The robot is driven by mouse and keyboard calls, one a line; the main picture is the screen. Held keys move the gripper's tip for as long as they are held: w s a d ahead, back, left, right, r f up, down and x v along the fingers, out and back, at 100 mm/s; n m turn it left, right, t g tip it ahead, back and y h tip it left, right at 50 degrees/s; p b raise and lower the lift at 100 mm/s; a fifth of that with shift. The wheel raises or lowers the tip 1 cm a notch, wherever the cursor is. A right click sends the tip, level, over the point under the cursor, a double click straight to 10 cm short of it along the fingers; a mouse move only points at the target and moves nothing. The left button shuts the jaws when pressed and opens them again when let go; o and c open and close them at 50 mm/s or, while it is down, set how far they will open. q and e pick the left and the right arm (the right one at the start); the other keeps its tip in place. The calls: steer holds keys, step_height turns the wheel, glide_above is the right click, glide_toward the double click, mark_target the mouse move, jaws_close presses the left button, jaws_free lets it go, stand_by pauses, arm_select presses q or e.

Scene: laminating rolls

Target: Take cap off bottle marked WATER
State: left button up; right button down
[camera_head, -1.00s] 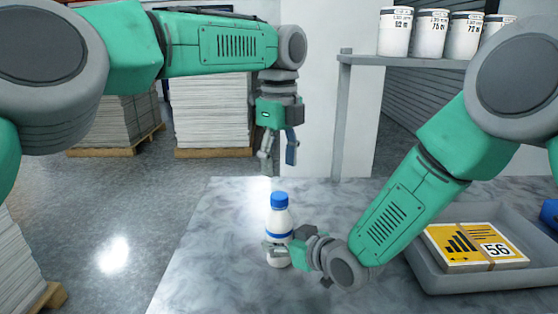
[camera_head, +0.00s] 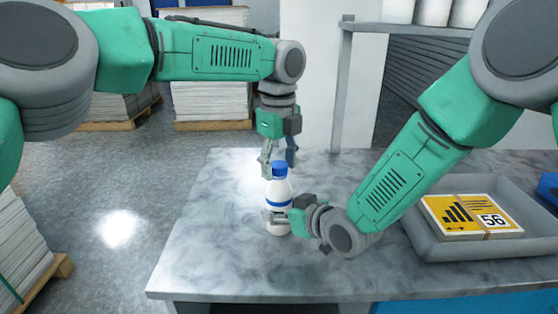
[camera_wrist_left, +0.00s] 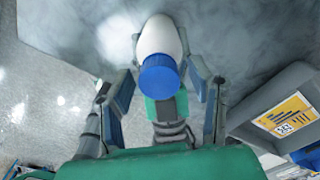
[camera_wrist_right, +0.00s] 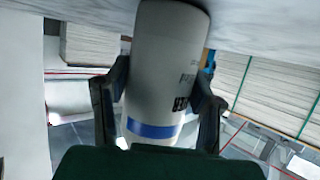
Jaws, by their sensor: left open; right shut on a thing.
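A white bottle (camera_head: 279,191) with a blue cap (camera_head: 279,170) and a blue band stands upright on the marbled table (camera_head: 210,262). My right gripper (camera_head: 277,218) is shut on the bottle's lower body from the right. In the right wrist view its fingers flank the bottle (camera_wrist_right: 165,65), which bears dark print only partly in view; I cannot read the whole word. My left gripper (camera_head: 278,163) points down, open, at the height of the cap. In the left wrist view the cap (camera_wrist_left: 159,77) lies between the spread fingers, with gaps at both sides.
A grey tray (camera_head: 425,242) with a yellow-labelled stack (camera_head: 470,216) marked 56 sits at the table's right. A shelf (camera_head: 410,29) with white containers stands behind. Stacked sheets on pallets (camera_head: 212,103) are on the floor beyond. The table's left and front are clear.

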arm_select(q)
jaws_close()
steer(key=n, duration=1.2)
steer(key=shift+d, duration=0.1)
steer(key=n, duration=1.1)
steer(key=shift+w+d+r, duration=0.1)
arm_select(e)
steer(key=shift+s+a, duration=0.1)
arm_select(q)
steer(key=shift+o, duration=0.4)
jaws_free()
